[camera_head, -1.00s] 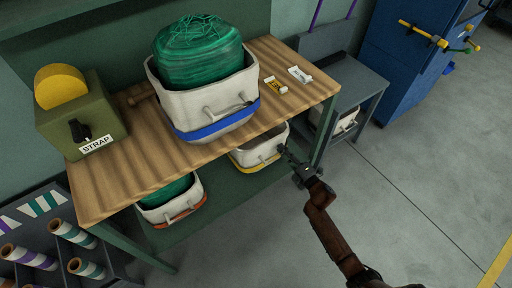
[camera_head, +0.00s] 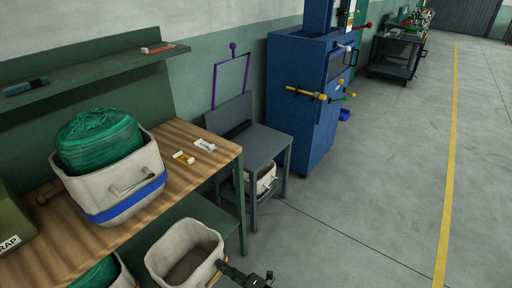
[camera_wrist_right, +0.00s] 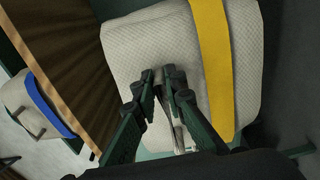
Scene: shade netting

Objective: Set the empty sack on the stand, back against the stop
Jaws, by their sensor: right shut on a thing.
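The empty sack (camera_head: 187,248) is pale, open-topped and boxy, with its dark hollow inside showing. In the right wrist view its quilted side and yellow band (camera_wrist_right: 212,65) fill the middle. My right gripper (camera_head: 222,268) is shut on the sack's handle (camera_wrist_right: 178,125), at the sack's right side in the head view. The sack is beside the bench's lower shelf; I cannot tell whether it touches anything below. My left gripper is not in view.
The wooden bench (camera_head: 215,180) bears a blue-banded sack (camera_head: 125,195) filled with green netting (camera_head: 100,140) and two small labels. Another sack (camera_head: 262,178) sits under the stand. A blue cabinet (camera_head: 300,110) stands beyond. The floor to the right is open.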

